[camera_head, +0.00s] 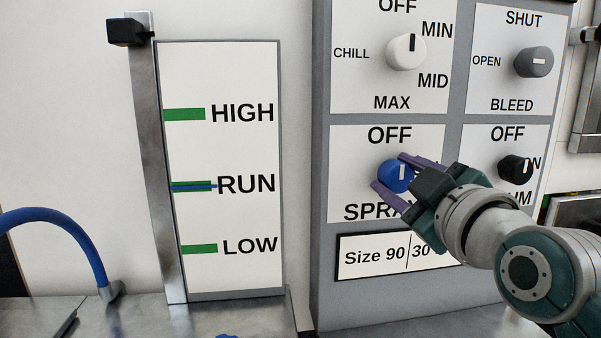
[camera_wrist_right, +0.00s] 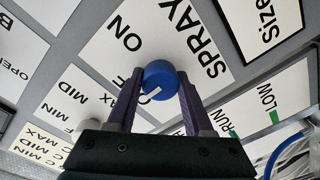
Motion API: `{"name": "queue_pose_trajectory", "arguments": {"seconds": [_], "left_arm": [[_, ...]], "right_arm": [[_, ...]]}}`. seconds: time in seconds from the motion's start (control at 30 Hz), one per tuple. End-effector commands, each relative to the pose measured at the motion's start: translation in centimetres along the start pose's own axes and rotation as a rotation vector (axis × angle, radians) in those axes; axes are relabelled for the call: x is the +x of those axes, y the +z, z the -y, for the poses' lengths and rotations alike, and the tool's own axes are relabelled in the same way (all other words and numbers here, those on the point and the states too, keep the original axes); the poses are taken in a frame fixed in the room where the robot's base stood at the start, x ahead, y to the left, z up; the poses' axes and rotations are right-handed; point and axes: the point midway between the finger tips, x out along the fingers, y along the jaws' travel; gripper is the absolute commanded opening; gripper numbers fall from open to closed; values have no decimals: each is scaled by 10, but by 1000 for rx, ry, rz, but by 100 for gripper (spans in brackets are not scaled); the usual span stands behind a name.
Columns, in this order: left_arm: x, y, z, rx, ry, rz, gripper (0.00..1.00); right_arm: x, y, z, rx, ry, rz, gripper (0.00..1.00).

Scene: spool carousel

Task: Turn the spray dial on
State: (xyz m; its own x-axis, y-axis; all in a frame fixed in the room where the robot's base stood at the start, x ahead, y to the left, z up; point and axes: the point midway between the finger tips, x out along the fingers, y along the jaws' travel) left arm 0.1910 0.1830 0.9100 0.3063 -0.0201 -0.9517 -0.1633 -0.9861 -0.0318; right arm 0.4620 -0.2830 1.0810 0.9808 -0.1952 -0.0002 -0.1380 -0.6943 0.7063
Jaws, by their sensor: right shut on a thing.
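The blue spray dial (camera_head: 390,178) sits on the white SPRAY plate (camera_head: 350,160) of the grey panel. Its white mark stands upright toward OFF in the head view. My right gripper (camera_head: 390,172) is shut on the dial, with its purple fingers on either side of it. In the right wrist view, the dial (camera_wrist_right: 160,76) lies between the fingertips of the gripper (camera_wrist_right: 160,88). The ON label shows in the wrist view but is hidden behind my gripper in the head view. My left gripper is not in view.
The CHILL dial (camera_head: 405,52), BLEED dial (camera_head: 534,62) and a black dial (camera_head: 512,167) surround the SPRAY plate. A Size card (camera_head: 375,257) is below. A level gauge board (camera_head: 225,90) and a blue hose (camera_head: 75,235) are at the left.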

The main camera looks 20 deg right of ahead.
Motion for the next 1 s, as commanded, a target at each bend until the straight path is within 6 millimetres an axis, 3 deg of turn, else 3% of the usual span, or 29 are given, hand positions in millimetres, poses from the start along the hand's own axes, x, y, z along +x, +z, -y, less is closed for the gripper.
{"name": "queue_pose_trajectory", "arguments": {"seconds": [0.37, 1.0], "left_arm": [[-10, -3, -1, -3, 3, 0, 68], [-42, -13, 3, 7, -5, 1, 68]], "right_arm": [[0, -2, -1, 111, 1, -4, 0], [0, -2, -2, 688, 18, -21, 0]]}}
